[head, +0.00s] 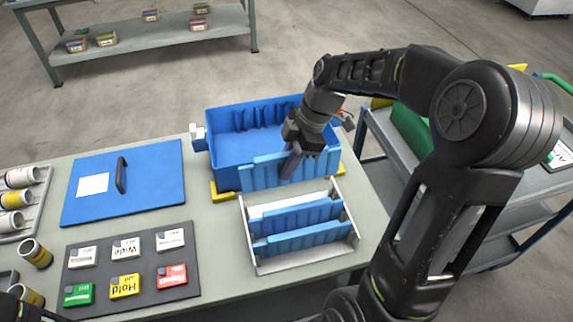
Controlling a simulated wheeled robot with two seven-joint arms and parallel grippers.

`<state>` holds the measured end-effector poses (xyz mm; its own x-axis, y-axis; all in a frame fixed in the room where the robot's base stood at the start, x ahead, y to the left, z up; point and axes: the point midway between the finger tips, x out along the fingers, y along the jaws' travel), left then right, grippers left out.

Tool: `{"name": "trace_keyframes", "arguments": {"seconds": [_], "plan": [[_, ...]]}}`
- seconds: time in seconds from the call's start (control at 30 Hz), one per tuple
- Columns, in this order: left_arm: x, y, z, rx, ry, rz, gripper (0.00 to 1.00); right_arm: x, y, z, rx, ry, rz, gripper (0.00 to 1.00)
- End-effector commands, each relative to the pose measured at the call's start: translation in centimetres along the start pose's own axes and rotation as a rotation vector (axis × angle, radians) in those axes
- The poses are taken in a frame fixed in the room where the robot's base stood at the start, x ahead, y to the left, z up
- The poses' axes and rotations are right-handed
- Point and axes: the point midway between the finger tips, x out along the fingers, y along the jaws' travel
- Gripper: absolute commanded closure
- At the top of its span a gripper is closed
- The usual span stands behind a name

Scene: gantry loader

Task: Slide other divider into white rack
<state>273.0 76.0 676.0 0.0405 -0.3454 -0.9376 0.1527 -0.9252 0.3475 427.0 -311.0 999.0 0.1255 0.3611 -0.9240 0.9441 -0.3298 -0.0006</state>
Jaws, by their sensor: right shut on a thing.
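My right gripper (291,166) is shut on a ribbed blue divider (262,173). It holds the divider upright at the front side of the blue bin (222,165), behind the white rack. Whether the divider touches the bin cannot be told. The white rack (305,262) lies on the table in front of the bin. Two blue dividers, a rear one (310,214) and a front one (300,240), stand in the rack. My left gripper does not show clearly; only dark parts show at the lower left corner.
A blue lid (150,185) with a black handle lies left of the bin. A dark board (130,262) with several labelled blocks lies at the front. Cans in a tray (45,190) stand at far left. A grey cart (385,140) stands right of the table.

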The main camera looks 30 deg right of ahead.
Motion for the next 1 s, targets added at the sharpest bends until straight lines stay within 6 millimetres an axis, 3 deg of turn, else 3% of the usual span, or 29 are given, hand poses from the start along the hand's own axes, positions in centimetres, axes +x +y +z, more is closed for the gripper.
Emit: {"name": "trace_keyframes", "arguments": {"seconds": [1.0], "plan": [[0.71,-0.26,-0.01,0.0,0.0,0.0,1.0,-0.02,0.0,-0.05,0.0,0.0,0.0,1.0]]}}
